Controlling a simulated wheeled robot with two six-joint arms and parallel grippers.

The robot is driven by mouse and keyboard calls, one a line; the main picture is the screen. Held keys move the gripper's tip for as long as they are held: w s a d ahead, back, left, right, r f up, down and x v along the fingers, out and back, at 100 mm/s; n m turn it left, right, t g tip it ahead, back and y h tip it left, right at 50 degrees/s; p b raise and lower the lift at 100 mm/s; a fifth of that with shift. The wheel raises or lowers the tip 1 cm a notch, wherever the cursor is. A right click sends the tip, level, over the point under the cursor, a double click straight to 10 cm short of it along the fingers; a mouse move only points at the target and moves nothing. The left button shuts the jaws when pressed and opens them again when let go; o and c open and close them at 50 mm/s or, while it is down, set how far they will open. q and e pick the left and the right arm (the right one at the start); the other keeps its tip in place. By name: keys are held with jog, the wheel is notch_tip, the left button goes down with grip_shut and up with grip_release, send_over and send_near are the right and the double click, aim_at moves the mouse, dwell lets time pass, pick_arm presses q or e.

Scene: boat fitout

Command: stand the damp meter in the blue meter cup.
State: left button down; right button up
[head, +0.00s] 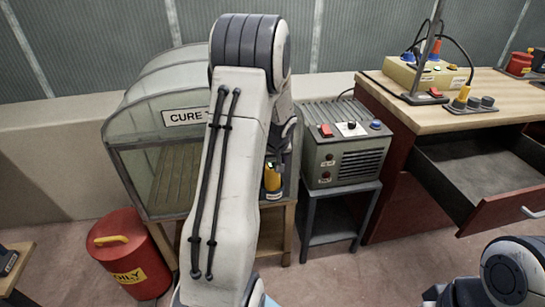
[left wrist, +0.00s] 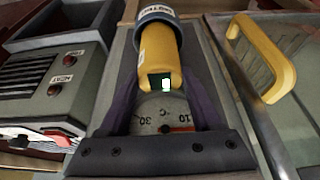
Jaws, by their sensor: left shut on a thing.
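The damp meter is a yellow body with a small lit screen; it shows in the head view (head: 272,178) and in the left wrist view (left wrist: 158,55). My left gripper (left wrist: 164,90) is shut on the meter at its screen end, with a finger on each side. A dark blue labelled cup (left wrist: 155,14) surrounds the meter's far end; in the head view that lower end (head: 272,194) looks dark. I cannot tell how deep the meter sits in it. My left arm hides much of this area in the head view. My right gripper is out of view.
A curing box (head: 160,150) with a clear cover stands behind my left arm. A grey heater (head: 345,155) sits on a stand to the right. An open drawer (head: 480,165) juts from the bench. A red oily-waste bin (head: 130,265) stands at left. A round dial (left wrist: 155,122) shows between my fingers.

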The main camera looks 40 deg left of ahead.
pick_arm(q)
jog(key=shift+f+b, duration=0.55)
jog(key=shift+f, duration=0.35)
jog(key=shift+f+b, duration=0.3)
jog(key=shift+b, duration=0.1)
jog(key=shift+c, duration=0.4)
grip_release()
jog(key=shift+r, duration=0.1)
jog(key=shift+r+p, duration=0.15)
jog(key=shift+p, duration=0.15)
jog(key=p+v, duration=0.2)
jog(key=v, duration=1)
